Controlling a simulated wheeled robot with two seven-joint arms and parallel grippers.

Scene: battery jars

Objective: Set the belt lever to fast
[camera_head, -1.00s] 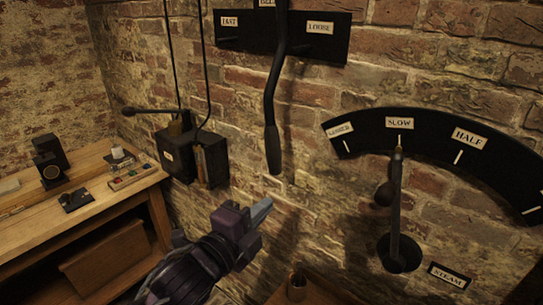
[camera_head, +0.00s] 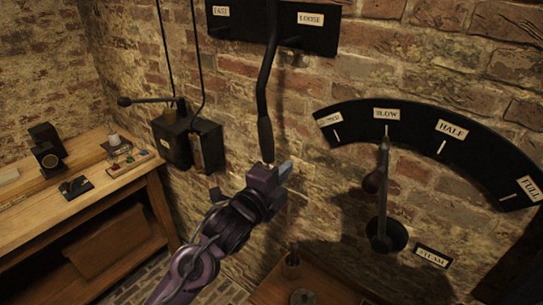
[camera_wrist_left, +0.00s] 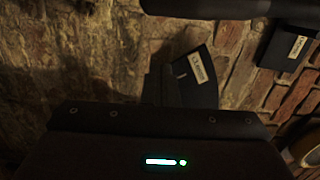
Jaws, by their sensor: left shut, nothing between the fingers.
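The belt lever (camera_head: 265,95) is a long dark bar with a thicker grip at its lower end. It hangs down the brick wall between the FAST label (camera_head: 220,10) and the LOOSE label (camera_head: 310,18) on a black plate (camera_head: 260,32). Its top is out of the head view. My left gripper (camera_head: 284,170) is shut and empty, with its tips just right of and below the lever's lower end. I cannot tell whether they touch. A dark bar (camera_wrist_left: 205,8), perhaps the lever, crosses the top of the left wrist view. My right gripper is not in view.
Right of the gripper is a steam lever (camera_head: 383,190) under a black arc plate (camera_head: 440,125), pointing near SLOW. Left is a black switch box (camera_head: 172,140) with a side handle. A wooden bench (camera_head: 110,180) stands at left, a small table (camera_head: 310,280) below.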

